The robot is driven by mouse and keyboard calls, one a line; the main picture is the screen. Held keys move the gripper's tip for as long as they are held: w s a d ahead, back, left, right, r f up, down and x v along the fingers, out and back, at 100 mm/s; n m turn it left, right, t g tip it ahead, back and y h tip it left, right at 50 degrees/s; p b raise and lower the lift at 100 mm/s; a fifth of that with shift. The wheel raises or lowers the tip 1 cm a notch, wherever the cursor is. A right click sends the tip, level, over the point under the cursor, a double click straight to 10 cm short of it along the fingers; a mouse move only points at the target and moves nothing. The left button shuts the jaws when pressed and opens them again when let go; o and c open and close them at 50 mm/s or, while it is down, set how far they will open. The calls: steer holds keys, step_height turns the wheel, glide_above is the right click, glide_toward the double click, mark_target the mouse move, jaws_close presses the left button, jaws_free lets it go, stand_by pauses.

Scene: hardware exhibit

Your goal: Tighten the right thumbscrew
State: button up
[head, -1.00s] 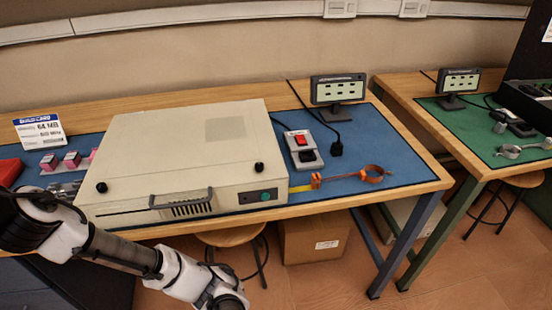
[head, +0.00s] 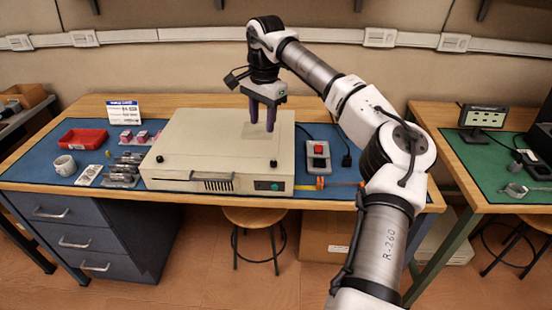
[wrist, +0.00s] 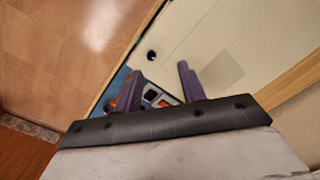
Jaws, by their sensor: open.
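A beige computer case (head: 205,135) lies flat on the blue mat. The right thumbscrew (head: 273,163) is a small black knob at its front right corner, and a matching left thumbscrew (head: 160,158) is at the front left. In the wrist view a black knob (wrist: 151,55), apparently the right thumbscrew, shows beyond the fingers on the beige case (wrist: 195,35). My gripper (head: 260,127) is open and empty, with purple fingers pointing down over the back right of the case, apart from the knob. The wrist view shows both fingers spread (wrist: 158,80).
A grey switch box (head: 318,158) with a red button stands right of the case. A red tray (head: 83,139), a mug (head: 65,166) and metal parts lie left. Space above the case is otherwise clear.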

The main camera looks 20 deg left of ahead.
mark_target(274, 162)
steer(key=shift+h, duration=0.3)
steer(key=f+p, duration=0.1)
steer(key=f, duration=0.3)
steer(key=d+f+p, duration=0.1)
steer(key=f, duration=0.3)
steer(key=w+d+f+p, duration=0.1)
steer(key=f, duration=0.4)
steer(key=shift+d, duration=0.25)
jaws_close()
